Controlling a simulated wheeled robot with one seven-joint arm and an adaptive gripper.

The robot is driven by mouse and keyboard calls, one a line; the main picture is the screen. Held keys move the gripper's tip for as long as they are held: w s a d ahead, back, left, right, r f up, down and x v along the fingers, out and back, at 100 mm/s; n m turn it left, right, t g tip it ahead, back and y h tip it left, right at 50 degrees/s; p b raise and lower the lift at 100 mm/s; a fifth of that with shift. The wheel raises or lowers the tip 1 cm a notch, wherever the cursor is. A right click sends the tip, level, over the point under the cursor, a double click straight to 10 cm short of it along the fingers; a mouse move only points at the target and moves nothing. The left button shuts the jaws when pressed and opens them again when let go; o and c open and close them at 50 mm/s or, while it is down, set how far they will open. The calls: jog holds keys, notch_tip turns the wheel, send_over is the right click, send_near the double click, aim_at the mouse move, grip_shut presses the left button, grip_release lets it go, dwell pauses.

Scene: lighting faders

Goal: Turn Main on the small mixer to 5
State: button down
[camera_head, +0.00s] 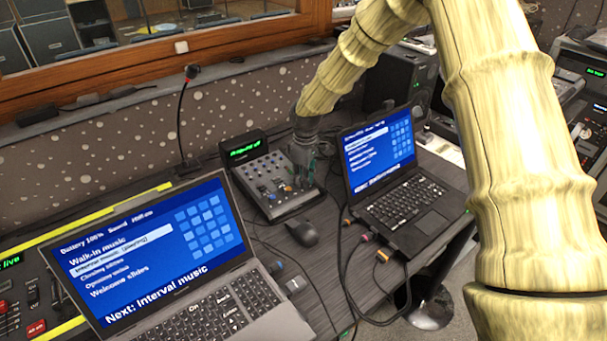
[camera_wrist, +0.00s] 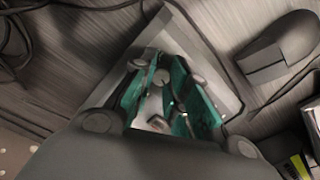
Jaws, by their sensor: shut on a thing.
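The small mixer (camera_head: 262,184) is a grey box with rows of knobs and sliders, standing on the desk between two laptops. My gripper (camera_head: 302,168) reaches down over its right side. In the wrist view the mixer's panel (camera_wrist: 188,32) lies under my gripper (camera_wrist: 165,95), whose teal finger pads stand on both sides of small pale knobs. My gripper is shut on a mixer knob, mostly hidden between the pads. I cannot read the labels, so I cannot tell which knob is Main. A small display (camera_head: 244,149) with green characters stands behind the mixer; its reading is unclear.
A dark mouse (camera_head: 300,233) lies just in front of the mixer and shows in the wrist view (camera_wrist: 281,47). An open laptop (camera_head: 150,250) is at left, another (camera_head: 385,175) at right. A gooseneck microphone (camera_head: 182,110) stands behind. Cables cross the desk in front.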

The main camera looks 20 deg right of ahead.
jog(key=m+p, duration=0.1)
jog(key=m, duration=0.2)
jog(key=shift+d+r+m+p, duration=0.1)
jog(key=shift+r+m+p, duration=0.05)
jog(key=shift+m+p, duration=0.25)
jog(key=m+p, duration=0.1)
jog(key=m, duration=0.2)
jog(key=shift+m+y, duration=0.3)
jog(key=m+p, duration=0.1)
jog(key=m, duration=0.2)
jog(key=shift+m+p, duration=0.75)
jog(key=shift+m, duration=1.15)
jog(key=shift+f, duration=0.2)
jog(key=shift+s+t, duration=0.1)
jog(key=shift+t, duration=0.2)
jog(key=c, duration=1.3)
grip_release()
jog(key=shift+c, duration=0.2)
jog(key=shift+r, duration=0.1)
